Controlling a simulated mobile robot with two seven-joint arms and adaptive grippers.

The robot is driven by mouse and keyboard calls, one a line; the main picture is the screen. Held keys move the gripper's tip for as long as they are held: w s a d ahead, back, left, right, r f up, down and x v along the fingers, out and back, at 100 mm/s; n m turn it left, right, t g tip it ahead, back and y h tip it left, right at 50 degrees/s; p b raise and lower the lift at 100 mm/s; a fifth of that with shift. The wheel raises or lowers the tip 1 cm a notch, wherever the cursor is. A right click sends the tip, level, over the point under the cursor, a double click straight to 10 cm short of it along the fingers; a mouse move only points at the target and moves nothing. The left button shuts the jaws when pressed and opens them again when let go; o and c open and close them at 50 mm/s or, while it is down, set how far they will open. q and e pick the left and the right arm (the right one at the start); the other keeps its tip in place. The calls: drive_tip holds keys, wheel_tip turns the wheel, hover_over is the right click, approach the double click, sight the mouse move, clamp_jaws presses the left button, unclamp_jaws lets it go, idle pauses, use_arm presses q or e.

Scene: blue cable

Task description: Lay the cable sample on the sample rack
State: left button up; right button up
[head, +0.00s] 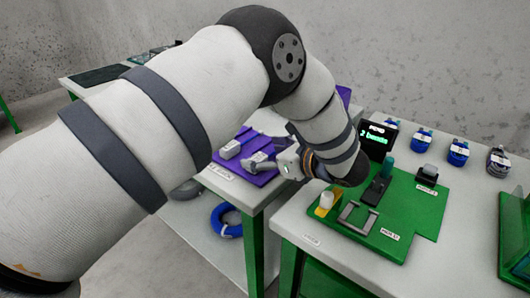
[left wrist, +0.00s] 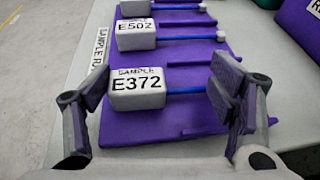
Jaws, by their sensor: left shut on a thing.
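The cable sample E372 (left wrist: 137,94) has a white labelled block at the left and a blue cable (left wrist: 187,90) running right. My left gripper (left wrist: 160,76) is shut on it lengthwise, one finger at the block and one at the cable's far end, which the right finger hides. The sample is level over the purple sample rack (left wrist: 160,124); whether it touches the rack is unclear. My right gripper is not in view.
Sample E502 (left wrist: 136,34) and another sample (left wrist: 135,8) lie on the rack beyond. A green board (head: 412,214) with fixtures and a small screen (head: 376,140) stands on the right table. Several blue cable coils (head: 458,153) sit behind it.

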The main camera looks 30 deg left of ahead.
use_arm(q)
drive_tip(key=o, duration=1.2)
drive_tip(key=shift+o, duration=0.2)
drive_tip(key=shift+r+p, duration=1.5)
drive_tip(key=shift+r, duration=2.5)
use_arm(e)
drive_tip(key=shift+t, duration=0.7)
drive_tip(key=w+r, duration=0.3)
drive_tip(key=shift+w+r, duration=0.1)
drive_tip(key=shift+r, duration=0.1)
use_arm(q)
drive_tip(key=shift+f, duration=0.1)
